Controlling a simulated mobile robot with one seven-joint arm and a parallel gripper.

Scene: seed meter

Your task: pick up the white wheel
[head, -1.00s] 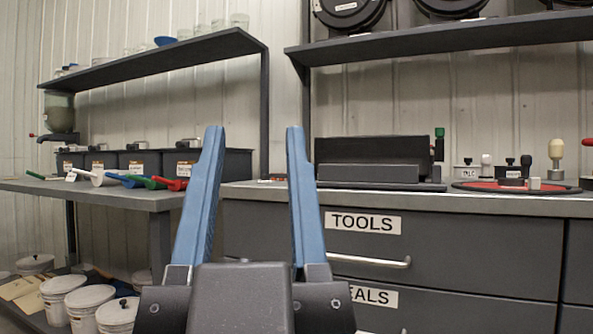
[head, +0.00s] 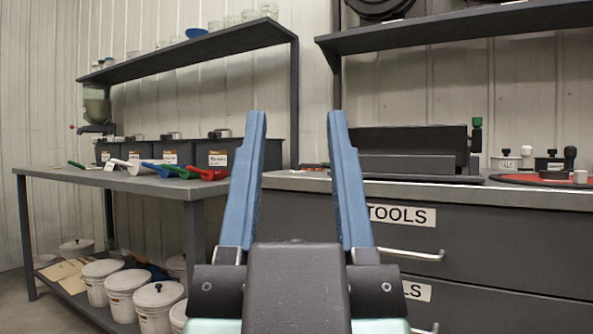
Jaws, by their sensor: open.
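No thing in the head view can be made out for certain as a white wheel. A small white round piece (head: 580,177) sits at the right edge on the red round mat (head: 528,180), on the drawer counter; it is too small to tell what it is. My gripper (head: 297,115) is in the middle of the view, its two blue fingers pointing up and spread apart with nothing between them. It is well to the left of the white piece in the picture and touches nothing visible.
A grey drawer counter (head: 480,195) stands at right with a black box-like unit (head: 412,140). At left a bench (head: 150,185) holds colored scoops and dark bins (head: 225,155); white buckets (head: 155,305) stand below. Shelves (head: 200,52) overhang both.

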